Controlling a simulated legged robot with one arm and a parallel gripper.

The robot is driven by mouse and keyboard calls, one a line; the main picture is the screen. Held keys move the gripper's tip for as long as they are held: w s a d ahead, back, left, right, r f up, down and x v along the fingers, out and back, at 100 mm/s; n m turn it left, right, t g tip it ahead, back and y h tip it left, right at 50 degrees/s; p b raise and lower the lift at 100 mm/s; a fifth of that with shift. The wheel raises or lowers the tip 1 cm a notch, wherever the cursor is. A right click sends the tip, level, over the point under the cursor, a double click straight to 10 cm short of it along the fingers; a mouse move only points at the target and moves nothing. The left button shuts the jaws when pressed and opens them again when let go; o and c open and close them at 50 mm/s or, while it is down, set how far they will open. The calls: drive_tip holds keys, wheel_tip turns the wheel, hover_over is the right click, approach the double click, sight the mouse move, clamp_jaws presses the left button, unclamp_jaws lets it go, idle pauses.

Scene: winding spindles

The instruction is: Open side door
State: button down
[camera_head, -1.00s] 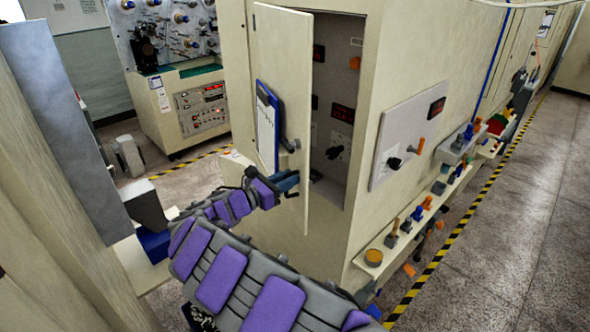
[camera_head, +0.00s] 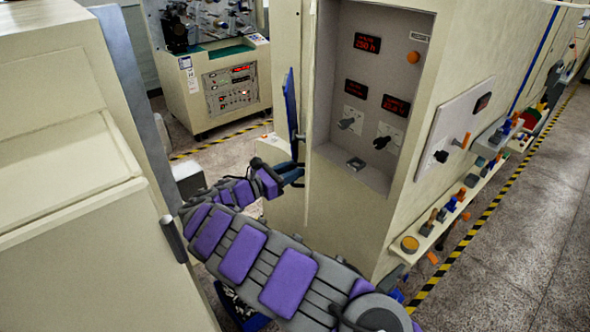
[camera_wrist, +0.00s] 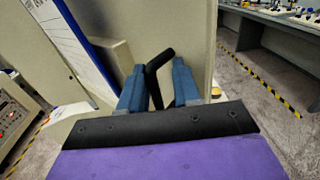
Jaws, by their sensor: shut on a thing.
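The side door (camera_head: 308,90) of the cream cabinet stands open and is seen nearly edge-on in the head view. Its panel (camera_wrist: 180,22) fills the upper middle of the wrist view. The black door handle (camera_wrist: 158,62) stands between the two blue fingers of my gripper (camera_wrist: 159,80). My gripper (camera_head: 291,173) is shut on the handle, at the door's outer face. A blue clipboard (camera_head: 290,108) hangs on that face and also shows in the wrist view (camera_wrist: 78,40). The open bay (camera_head: 370,90) shows red displays, knobs and an orange button.
A cream cabinet (camera_head: 70,150) stands close at the left. A control console (camera_head: 225,90) is behind the door. A ledge with knobs (camera_head: 440,222) sticks out on the right side. The floor (camera_head: 530,230) at the right is clear beyond the striped tape.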

drive_tip(key=shift+w+a+r, duration=0.2)
drive_tip(key=shift+a, duration=0.2)
drive_tip(key=shift+w+a+r, duration=0.2)
drive_tip(key=shift+a, duration=0.2)
drive_tip(key=c, duration=1.3)
unclamp_jaws()
drive_tip(key=shift+w, duration=0.1)
drive_tip(key=o, duration=0.3)
drive_tip(key=shift+w+a+f, duration=0.15)
drive_tip(key=shift+w+f, duration=0.1)
drive_tip(key=shift+w, duration=0.15)
drive_tip(key=shift+s+r, duration=0.15)
drive_tip(key=shift+s, duration=0.05)
drive_tip(key=shift+c, duration=1.2)
drive_tip(key=shift+d, duration=0.25)
